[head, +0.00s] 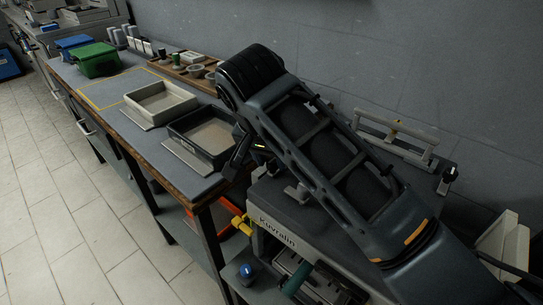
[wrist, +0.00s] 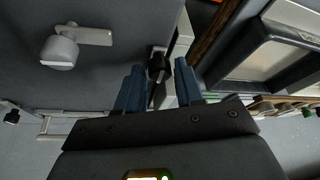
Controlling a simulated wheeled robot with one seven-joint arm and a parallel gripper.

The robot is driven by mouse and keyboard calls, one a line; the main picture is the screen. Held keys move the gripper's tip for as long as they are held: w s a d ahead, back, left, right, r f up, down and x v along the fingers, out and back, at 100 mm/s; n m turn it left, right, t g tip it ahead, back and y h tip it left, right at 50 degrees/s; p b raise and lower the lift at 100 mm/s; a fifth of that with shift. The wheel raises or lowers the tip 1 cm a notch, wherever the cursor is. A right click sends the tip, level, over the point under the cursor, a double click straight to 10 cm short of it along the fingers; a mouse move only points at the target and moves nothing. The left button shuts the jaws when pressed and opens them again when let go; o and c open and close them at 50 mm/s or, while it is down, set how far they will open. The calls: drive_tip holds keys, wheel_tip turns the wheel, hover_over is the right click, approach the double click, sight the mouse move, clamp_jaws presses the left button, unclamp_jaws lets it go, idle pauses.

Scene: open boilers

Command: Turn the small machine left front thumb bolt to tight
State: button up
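The small machine, a grey body with "Kuvralin" on its front, stands on the bench at right in the head view (head: 310,222), partly hidden by my arm. My gripper (head: 243,155) is at its left end. In the wrist view my gripper (wrist: 161,78) is open, with one blue-grey finger on each side of a black thumb bolt (wrist: 157,62). The bolt lies between the fingers, close to the left one; I cannot tell whether they touch. Its thread and tightness cannot be made out. In the head view my gripper and arm hide this bolt.
A black tray (head: 205,135) and a beige tray (head: 160,102) stand on the bench left of the machine. A grey clamp knob (wrist: 60,52) rises from the machine's top. Another black knob (head: 450,174) is at its right end. The wall is close behind.

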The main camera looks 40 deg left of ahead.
clamp_jaws()
drive_tip(key=shift+r+n+p, duration=0.1)
drive_tip(key=shift+n+p, duration=0.2)
drive_tip(key=shift+p, duration=0.2)
drive_tip(key=shift+d+r+n+y+p, duration=0.1)
drive_tip(key=shift+n+y+p, duration=0.3)
drive_tip(key=shift+n+p, duration=0.7)
drive_tip(key=n+p, duration=0.2)
drive_tip(key=n+g+y+p, duration=0.1)
drive_tip(key=n, duration=0.1)
drive_tip(key=shift+w+d+g+p, duration=0.1)
drive_tip(key=shift+g+p, duration=0.2)
drive_tip(key=shift+p, duration=0.05)
drive_tip(key=n+g+p, duration=0.1)
drive_tip(key=n, duration=0.1)
drive_tip(key=n+g+y+p, duration=0.1)
drive_tip(key=n, duration=0.2)
drive_tip(key=shift+w+f+n, duration=0.2)
drive_tip(key=shift+n, duration=0.1)
drive_tip(key=n+g, duration=0.1)
drive_tip(key=n, duration=0.1)
drive_tip(key=n+g+b, duration=0.1)
drive_tip(key=n, duration=0.2)
drive_tip(key=shift+w, duration=0.1)
drive_tip(key=shift+n, duration=0.4)
